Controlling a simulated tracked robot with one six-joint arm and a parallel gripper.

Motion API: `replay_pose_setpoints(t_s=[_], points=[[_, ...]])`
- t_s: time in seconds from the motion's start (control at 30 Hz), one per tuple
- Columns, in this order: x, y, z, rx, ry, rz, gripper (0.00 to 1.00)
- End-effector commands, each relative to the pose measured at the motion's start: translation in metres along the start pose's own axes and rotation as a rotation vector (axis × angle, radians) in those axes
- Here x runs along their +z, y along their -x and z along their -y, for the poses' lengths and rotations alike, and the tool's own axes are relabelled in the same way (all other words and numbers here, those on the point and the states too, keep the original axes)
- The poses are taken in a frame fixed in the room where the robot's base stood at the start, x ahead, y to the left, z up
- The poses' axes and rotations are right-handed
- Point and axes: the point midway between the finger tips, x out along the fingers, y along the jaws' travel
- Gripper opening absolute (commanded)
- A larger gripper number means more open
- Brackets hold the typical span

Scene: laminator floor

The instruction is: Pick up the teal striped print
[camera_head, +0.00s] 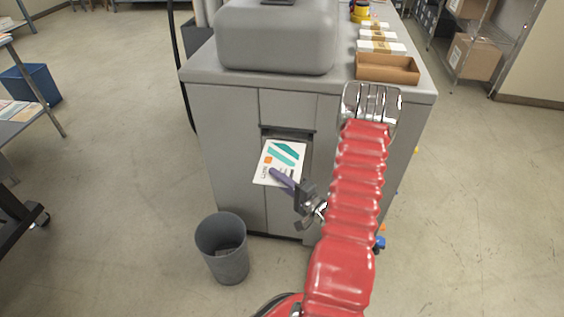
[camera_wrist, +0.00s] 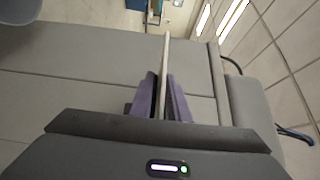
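The teal striped print (camera_head: 285,152), a white card with teal bands and a small orange mark, sticks out of a dark slot (camera_head: 288,133) in the front of the grey machine. My gripper (camera_head: 281,178) reaches it from the lower right, its purple fingers over the print's lower part. In the wrist view the print (camera_wrist: 165,55) shows edge-on as a thin pale strip between the two purple fingers (camera_wrist: 163,85). They appear closed on it, with no clear gap. The print's far end at the slot is partly hidden.
The grey machine (camera_head: 228,125) carries a cardboard tray (camera_head: 388,69) and paper stacks (camera_head: 381,47) on top. A grey bin (camera_head: 222,249) stands on the floor at its front left. A table (camera_head: 30,118) is at the left edge. The floor between is clear.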

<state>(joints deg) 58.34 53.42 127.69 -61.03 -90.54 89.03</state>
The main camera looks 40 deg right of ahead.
Motion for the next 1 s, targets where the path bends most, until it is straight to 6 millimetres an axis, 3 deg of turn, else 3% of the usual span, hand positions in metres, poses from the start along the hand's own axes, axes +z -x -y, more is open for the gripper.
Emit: replay_pose_setpoints(t_s=[0.2,0.77,1.0], points=[[0.0,0.0,0.0,0.0,0.0,0.0,0.0],[0.0,0.0,0.0,0.002,-0.001,0.0,0.0],[0.0,0.0,0.014,0.0,0.001,0.0,0.0]])
